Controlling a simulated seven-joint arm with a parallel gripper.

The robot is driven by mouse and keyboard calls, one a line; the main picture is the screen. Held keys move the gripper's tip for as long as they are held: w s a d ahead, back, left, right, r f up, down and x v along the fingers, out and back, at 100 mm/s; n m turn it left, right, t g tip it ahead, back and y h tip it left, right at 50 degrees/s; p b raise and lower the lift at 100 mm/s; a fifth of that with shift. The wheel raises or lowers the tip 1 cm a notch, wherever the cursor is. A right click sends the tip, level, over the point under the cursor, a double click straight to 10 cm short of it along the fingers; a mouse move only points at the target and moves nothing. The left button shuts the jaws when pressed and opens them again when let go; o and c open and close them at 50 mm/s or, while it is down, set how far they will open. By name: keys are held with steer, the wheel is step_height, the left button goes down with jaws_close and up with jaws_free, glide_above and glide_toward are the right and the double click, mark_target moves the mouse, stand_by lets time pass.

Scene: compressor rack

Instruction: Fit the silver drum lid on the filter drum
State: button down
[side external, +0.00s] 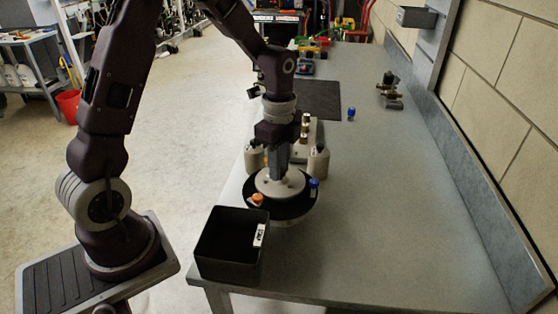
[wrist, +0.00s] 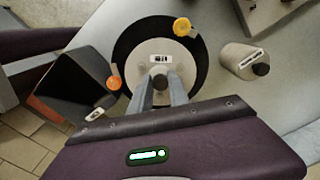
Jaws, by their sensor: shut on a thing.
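The silver drum lid (side external: 268,186) is a pale round disc with a knob in the middle, at the centre of the black ring on top of the filter drum (side external: 302,216). It also shows in the wrist view (wrist: 143,55), with a small label. My gripper (side external: 280,175) points straight down from above and is shut on the lid's knob (wrist: 160,82). The black ring (wrist: 127,50) surrounds the lid. An orange clip (side external: 257,199) and a blue clip (side external: 314,184) sit on the ring; a yellow clip (wrist: 182,27) shows in the wrist view. I cannot tell whether the lid is fully seated.
A black open bin (side external: 232,247) stands close in front of the drum at the table's near corner. White bottles (side external: 319,162) stand just behind the drum. A dark mat (side external: 320,98), a small blue item (side external: 351,113) and a brass fitting (side external: 390,92) lie farther back. The table's right side is clear.

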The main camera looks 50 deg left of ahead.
steer(key=shift+f, duration=0.6)
steer(key=shift+f, duration=0.2)
steer(key=shift+f, duration=0.2)
steer(key=c, duration=0.8)
jaws_free()
steer(key=shift+o, duration=0.2)
steer(key=shift+r, duration=3.5)
